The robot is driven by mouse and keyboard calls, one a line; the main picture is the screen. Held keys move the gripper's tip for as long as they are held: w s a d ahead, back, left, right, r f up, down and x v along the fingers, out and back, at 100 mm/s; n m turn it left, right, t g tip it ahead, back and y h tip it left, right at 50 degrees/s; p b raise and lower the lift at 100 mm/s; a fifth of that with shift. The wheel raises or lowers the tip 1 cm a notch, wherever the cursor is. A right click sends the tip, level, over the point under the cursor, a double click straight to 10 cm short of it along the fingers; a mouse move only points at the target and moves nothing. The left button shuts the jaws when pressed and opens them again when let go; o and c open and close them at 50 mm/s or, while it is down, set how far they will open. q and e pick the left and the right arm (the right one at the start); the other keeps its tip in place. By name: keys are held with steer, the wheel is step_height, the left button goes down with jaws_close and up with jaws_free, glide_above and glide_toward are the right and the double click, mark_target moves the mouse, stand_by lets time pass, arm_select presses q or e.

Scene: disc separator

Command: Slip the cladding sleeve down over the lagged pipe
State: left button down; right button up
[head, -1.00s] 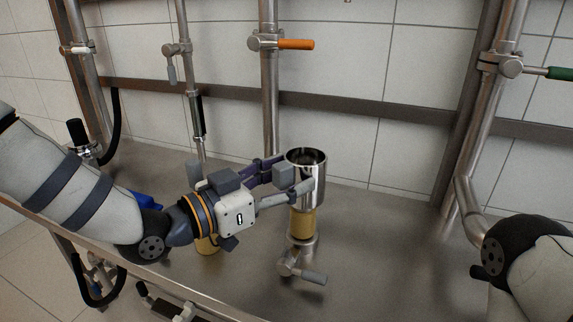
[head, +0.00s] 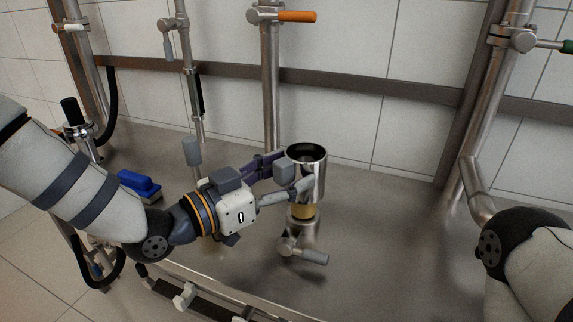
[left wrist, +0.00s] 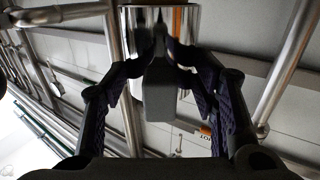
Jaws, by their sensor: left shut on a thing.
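The cladding sleeve (head: 319,178) is a shiny metal cylinder, upright around the upper part of the lagged pipe. A short band of the pipe's tan lagging (head: 304,211) shows below the sleeve's lower rim. The open top shows a dark interior. My left gripper (head: 293,178) is shut on the sleeve's side, coming in from the left. In the left wrist view, the sleeve (left wrist: 190,45) shows at the top between the fingers. The pipe inside the sleeve is hidden. My right gripper is out of view; only part of that arm shows at the right edge.
A valve with a grey handle (head: 315,257) sticks out at the pipe's foot. A blue brush-like item (head: 139,184) lies on the metal bench (head: 390,225) at left. Wall pipes with an orange handle (head: 297,16) stand behind. The bench right of the pipe is clear.

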arm_select(q)
steer(key=shift+f+b, duration=0.6)
steer(key=shift+f, duration=1.55)
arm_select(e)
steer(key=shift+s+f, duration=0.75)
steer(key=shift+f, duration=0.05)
arm_select(q)
steer(key=shift+f, duration=0.25)
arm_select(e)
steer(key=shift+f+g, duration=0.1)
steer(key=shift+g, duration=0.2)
arm_select(q)
steer(key=c, duration=0.6)
jaws_free()
steer(key=v, duration=1.2)
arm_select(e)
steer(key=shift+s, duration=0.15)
